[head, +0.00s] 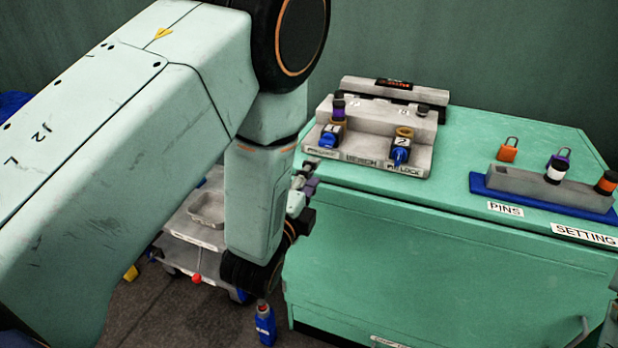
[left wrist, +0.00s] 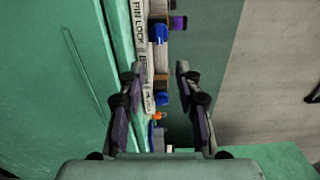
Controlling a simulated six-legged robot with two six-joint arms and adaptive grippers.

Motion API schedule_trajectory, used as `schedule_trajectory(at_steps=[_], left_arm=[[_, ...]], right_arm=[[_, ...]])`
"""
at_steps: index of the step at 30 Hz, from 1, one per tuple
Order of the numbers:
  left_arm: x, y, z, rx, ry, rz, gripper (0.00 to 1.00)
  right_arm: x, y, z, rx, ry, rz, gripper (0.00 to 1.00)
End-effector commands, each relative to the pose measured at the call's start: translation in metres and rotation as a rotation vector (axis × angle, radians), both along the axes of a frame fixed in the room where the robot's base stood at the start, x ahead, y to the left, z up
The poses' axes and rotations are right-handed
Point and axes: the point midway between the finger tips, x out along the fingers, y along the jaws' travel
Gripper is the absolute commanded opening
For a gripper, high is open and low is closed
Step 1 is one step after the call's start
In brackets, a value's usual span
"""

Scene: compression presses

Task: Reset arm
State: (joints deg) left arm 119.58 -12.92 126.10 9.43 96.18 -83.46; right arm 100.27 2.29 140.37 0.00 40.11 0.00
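My left arm fills the left and middle of the head view. Its gripper (head: 303,188) is partly hidden behind the forearm, beside the left end of the green cabinet (head: 400,250). In the left wrist view the two fingers of this gripper (left wrist: 158,68) stand apart. Nothing is clamped between them; the grey press fixture and small coloured parts show beyond the gap.
A grey cart (head: 190,235) stands behind my forearm. A blue bottle-like object (head: 265,326) shows low beside the cabinet.

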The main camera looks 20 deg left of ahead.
Motion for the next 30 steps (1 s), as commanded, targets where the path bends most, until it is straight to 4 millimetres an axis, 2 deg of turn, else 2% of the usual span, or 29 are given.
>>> schedule_trajectory(at_steps=[16,20,23,26,30], left_arm=[[-0.005,0.0,0.0,-0.002,0.0,0.0,0.34],[-0.005,0.001,-0.004,-0.076,0.02,0.003,0.34],[-0.008,0.002,-0.023,-0.23,0.113,0.017,0.34],[-0.019,0.005,-0.054,-0.428,0.26,0.067,0.34],[-0.055,0.016,-0.11,-0.708,0.495,0.215,0.34]], right_arm=[[0.0,0.0,0.0,0.0,0.0,0.0,0.55],[0.0,0.0,0.0,0.0,0.0,0.0,0.55],[0.0,0.0,0.0,0.0,0.0,0.0,0.55],[0.0,0.0,0.0,0.0,0.0,0.0,0.55],[0.0,0.0,0.0,0.0,0.0,0.0,0.55]])
